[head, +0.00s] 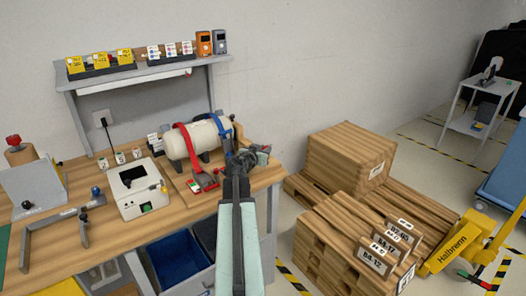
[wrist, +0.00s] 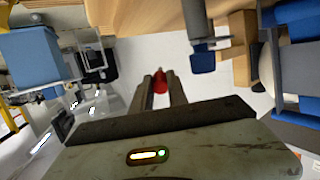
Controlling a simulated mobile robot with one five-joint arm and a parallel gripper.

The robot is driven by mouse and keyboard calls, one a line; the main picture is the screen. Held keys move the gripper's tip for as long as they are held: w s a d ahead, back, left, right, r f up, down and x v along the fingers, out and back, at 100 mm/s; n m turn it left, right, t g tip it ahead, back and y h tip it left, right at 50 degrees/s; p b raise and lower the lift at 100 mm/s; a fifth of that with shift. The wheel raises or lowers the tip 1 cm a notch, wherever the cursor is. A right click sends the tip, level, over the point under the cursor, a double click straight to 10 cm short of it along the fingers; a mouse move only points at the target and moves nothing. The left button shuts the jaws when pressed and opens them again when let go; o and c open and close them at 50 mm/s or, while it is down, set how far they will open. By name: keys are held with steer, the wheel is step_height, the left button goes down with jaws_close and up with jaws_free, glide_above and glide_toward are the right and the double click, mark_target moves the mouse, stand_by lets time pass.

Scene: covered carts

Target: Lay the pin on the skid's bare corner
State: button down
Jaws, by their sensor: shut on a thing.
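My gripper (wrist: 160,92) is shut on a small red thing (wrist: 160,80), seen between the fingertips in the wrist view; it looks like the pin, and the fingers hide most of it. In the head view my gripper (head: 246,158) is over the right end of the workbench, close to the cream tank; the pin cannot be made out clearly there. The skid (head: 425,207) appears to be the low wooden pallet on the floor to the right. It carries a wooden crate (head: 345,158), and bare slats show to the crate's right. My gripper is well apart from it.
A stack of labelled wooden pallets (head: 325,240) stands in front of the skid, beside a yellow pallet jack (head: 450,243). The workbench (head: 110,235) holds the strapped cream tank (head: 200,137) and a white box (head: 135,188).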

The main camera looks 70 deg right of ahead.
steer(key=shift+f+b, duration=2.35)
steer(key=shift+f, duration=0.35)
steer(key=shift+f+b, duration=0.5)
steer(key=c, duration=1.2)
jaws_free()
steer(key=p+v, duration=0.2)
steer(key=v, duration=0.5)
steer(key=shift+r, duration=0.15)
steer(key=shift+a, duration=0.4)
